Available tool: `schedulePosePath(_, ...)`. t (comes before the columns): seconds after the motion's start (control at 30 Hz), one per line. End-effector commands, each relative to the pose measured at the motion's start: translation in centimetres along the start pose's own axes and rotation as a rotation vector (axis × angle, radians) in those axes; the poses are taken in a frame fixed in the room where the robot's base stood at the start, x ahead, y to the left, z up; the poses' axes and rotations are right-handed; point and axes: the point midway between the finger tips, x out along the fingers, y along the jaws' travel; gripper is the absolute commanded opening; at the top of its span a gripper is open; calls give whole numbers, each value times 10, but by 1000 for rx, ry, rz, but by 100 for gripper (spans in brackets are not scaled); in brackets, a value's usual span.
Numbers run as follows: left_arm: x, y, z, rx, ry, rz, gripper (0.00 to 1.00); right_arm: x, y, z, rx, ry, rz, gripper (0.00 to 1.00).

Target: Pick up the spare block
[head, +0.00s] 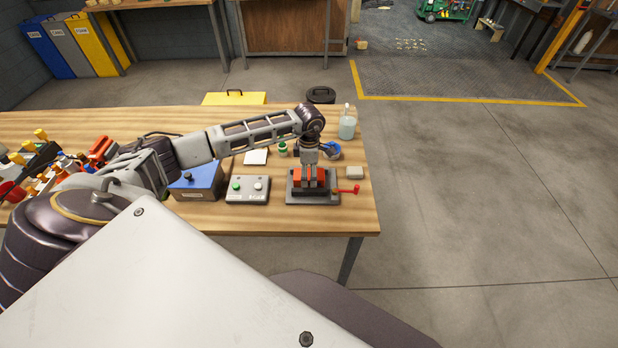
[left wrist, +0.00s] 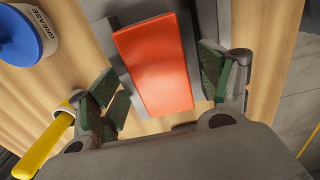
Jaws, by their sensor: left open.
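The block (left wrist: 155,65) fills the middle of the left wrist view. My left gripper (head: 311,180) points down over the block. In the left wrist view its green-padded fingers (left wrist: 165,87) are open, one on each side of the block, with a gap visible on the right side. The fingers hide part of the block in the head view. My right gripper is not in view.
A blue-lidded grease can (left wrist: 22,38) stands close behind the fixture. A button box (head: 247,189) and a blue box (head: 197,181) stand to the left. A clear bottle (head: 347,124) stands behind, near the table's right edge. Tools crowd the table's left end.

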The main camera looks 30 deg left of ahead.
Motion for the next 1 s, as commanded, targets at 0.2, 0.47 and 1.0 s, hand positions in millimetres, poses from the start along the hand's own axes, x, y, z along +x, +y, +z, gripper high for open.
schedulePosePath(0.2, 0, 0, 0, 0, 0, 0, 54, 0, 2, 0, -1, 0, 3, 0)
schedulePosePath(0.47, 0, 0, 0, 0, 0, 0, 21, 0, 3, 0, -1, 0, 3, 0)
schedulePosePath(1.0, -10, 1, 1, 0, -2, 3, 10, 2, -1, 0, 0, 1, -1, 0)
